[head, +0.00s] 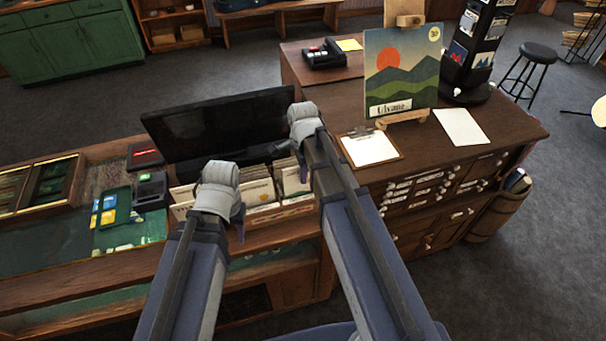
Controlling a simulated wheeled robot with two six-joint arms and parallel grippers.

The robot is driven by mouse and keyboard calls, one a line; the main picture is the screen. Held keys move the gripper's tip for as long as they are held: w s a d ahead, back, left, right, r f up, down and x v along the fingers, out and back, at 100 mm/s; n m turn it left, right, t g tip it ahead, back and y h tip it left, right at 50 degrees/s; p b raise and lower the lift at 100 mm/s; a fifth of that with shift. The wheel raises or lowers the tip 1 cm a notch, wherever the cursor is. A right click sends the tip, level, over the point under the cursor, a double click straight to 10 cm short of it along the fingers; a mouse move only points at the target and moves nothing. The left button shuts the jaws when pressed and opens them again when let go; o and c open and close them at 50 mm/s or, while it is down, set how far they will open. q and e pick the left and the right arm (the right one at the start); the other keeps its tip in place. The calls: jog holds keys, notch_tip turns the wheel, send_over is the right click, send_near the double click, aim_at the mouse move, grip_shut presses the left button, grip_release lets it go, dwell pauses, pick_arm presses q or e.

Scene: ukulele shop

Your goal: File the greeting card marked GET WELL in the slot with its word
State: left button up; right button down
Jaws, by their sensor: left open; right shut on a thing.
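A box of upright cards (263,207) stands on the counter between my two grippers, in front of a dark screen. Pale cards and dividers show in it, one with an orange mark; no words on them can be read. My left gripper (239,222) is open at the front left of the box, its fingers partly hidden by its own wrist. My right gripper (304,172) is shut at the right end of the box, beside a pale card (291,182). My arm hides much of what it grips, and the words GET WELL cannot be made out.
The dark screen (215,128) stands close behind the box. A card reader (151,190) and a green mat (130,236) lie to the left. A clipboard (369,148) and a painting on an easel (400,72) are on the drawer cabinet to the right.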

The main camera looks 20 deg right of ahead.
jog(key=shift+f+b, duration=1.2)
jog(key=shift+f, duration=0.25)
jog(key=c, duration=1)
grip_release()
jog(key=shift+o, duration=0.2)
jog(key=shift+r, duration=0.1)
notch_tip(320, 180, up, 8)
jog(key=p, duration=0.8)
jog(key=shift+f, duration=0.2)
